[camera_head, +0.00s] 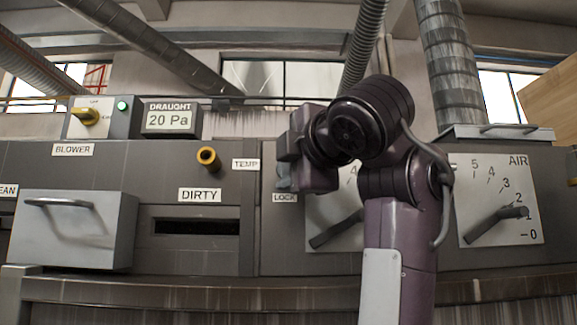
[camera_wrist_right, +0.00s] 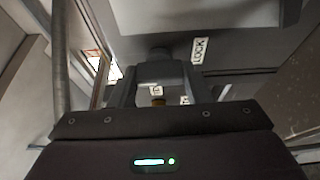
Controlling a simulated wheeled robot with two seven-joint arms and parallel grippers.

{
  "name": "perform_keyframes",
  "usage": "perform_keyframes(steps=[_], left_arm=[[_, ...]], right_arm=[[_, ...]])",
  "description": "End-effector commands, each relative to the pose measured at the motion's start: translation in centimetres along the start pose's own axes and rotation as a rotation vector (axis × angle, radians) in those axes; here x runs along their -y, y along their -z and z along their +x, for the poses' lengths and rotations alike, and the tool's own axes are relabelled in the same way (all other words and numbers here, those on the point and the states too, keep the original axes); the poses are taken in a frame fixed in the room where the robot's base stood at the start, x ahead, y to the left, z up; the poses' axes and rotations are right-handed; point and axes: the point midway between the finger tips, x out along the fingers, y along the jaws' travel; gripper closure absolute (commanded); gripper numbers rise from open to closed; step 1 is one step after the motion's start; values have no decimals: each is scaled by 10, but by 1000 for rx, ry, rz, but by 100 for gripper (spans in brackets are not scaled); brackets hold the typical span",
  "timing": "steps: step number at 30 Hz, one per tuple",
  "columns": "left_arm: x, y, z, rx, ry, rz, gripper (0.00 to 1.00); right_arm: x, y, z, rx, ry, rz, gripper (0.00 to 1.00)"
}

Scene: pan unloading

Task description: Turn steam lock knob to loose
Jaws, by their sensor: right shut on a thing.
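The LOCK label (camera_head: 285,197) is on the dark front panel, and it also shows in the right wrist view (camera_wrist_right: 198,51). The steam lock knob (camera_wrist_right: 158,70) is a grey piece beside that label, between my right fingers in the wrist view. My right gripper (camera_head: 287,152) is at the panel just above the label, shut on the knob. Its two fingers (camera_wrist_right: 158,85) stand on either side of the knob. In the head view my wrist hides most of the knob, so its turn angle is unclear. My left gripper is not in view.
A grey lever dial (camera_head: 335,228) is partly behind my right arm. The AIR dial (camera_head: 500,212) is to the right. A drawer with a handle (camera_head: 72,229), a dark slot (camera_head: 196,227) and a yellow-ended knob (camera_head: 208,157) are to the left.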

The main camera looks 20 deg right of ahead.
Motion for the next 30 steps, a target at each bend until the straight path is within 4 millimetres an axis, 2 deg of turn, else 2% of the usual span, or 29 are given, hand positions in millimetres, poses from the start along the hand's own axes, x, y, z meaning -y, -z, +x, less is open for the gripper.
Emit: perform_keyframes(steps=[11, 12, 16, 25, 30], left_arm=[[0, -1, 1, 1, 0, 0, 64], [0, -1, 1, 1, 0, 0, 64], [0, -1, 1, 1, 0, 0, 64], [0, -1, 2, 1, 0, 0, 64], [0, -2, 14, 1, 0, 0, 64]], right_arm=[[3, 1, 2, 2, 9, -10, 79], [3, 1, 2, 2, 10, -10, 52], [3, 1, 1, 2, 8, -8, 35], [2, 0, -1, 1, 4, -4, 35], [4, 2, -20, -1, 0, -5, 35]])
